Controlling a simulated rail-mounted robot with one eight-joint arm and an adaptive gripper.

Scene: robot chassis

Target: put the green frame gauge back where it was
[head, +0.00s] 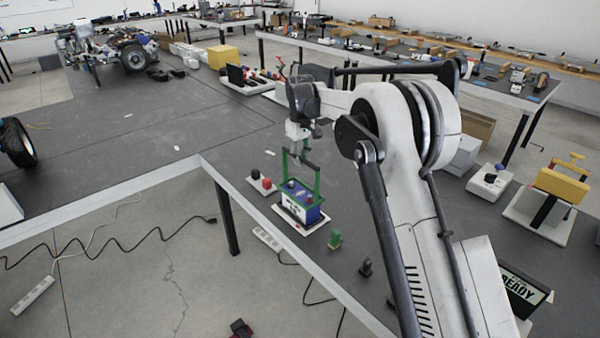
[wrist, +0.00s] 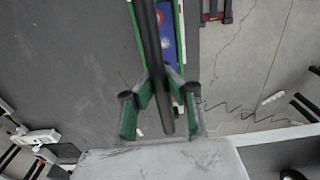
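The green frame gauge (head: 318,183) stands upright at the blue box (head: 300,210), with its posts rising above the box. The box sits on a white base plate (head: 312,228) near the table's front edge. My gripper (head: 304,155) is at the top of the frame, pointing down. In the wrist view, a dark bar runs between my two fingers (wrist: 160,108), and green strips of the frame (wrist: 181,35) flank the blue box (wrist: 165,35). Whether the fingers press on the bar is unclear. My gripper and the bar hide part of the box.
A red and black block pair (head: 261,182) lies left of the box. A small green piece (head: 335,239) and a dark piece (head: 366,267) stand to its right, near the front edge. The table to the left is mostly clear.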

